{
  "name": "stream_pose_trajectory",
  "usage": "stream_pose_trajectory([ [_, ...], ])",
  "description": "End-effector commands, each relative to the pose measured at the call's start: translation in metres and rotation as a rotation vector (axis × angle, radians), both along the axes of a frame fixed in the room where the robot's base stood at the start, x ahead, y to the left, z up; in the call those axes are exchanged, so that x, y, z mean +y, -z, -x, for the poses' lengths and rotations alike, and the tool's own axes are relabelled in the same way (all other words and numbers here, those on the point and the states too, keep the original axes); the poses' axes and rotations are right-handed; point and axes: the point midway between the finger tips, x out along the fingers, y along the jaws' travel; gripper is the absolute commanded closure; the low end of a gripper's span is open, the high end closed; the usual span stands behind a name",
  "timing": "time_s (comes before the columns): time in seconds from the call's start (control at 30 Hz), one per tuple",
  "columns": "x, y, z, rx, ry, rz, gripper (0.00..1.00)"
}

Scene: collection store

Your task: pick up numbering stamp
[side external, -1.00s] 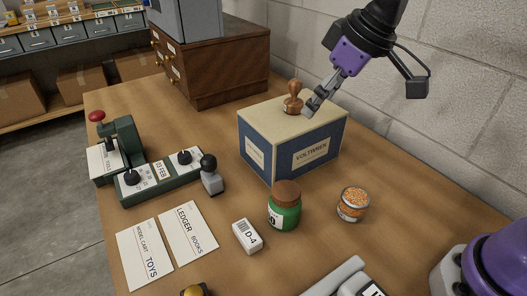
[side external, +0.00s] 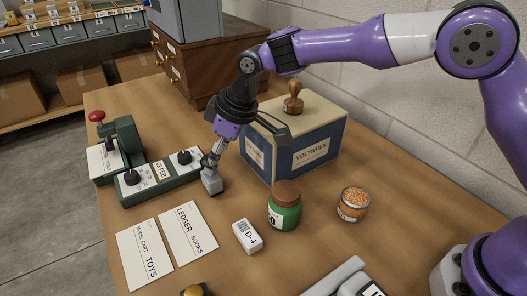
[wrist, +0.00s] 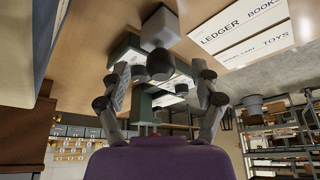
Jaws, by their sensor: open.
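A small grey block with a black round knob, which I take to be the numbering stamp (side external: 212,185), stands upright on the table at the right end of the green rack. In the wrist view the stamp's grey body (wrist: 160,27) and black knob (wrist: 160,66) show between the two spread fingers of my gripper (wrist: 160,74). The fingers are open, with a gap on both sides of the knob.
The green rack (side external: 150,190) with other black-knobbed stamps is close on the left. A green jar (side external: 284,212), a D-4 box (side external: 247,236) and labelled cards (side external: 188,232) lie in front.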

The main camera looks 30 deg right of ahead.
Motion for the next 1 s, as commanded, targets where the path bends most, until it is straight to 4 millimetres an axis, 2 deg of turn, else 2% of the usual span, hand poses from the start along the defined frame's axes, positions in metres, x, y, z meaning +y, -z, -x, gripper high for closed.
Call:
stream_pose_trajectory([
  [0.1,0.007,0.019,-0.006,0.002,0.0,0.001,0.26],
  [0.2,0.01,0.029,-0.009,0.001,-0.001,0.0,0.26],
  [0.47,0.011,0.032,-0.01,-0.001,0.0,-0.001,0.26],
  [0.57,0.011,0.032,-0.01,-0.001,0.0,-0.001,0.71],
  [0.6,0.011,0.032,-0.01,-0.001,0.0,-0.001,0.91],
  [0.63,0.011,0.032,-0.01,-0.001,0.0,-0.001,1.0],
  [1.0,0.011,0.032,-0.009,0.002,0.0,0.001,1.0],
])
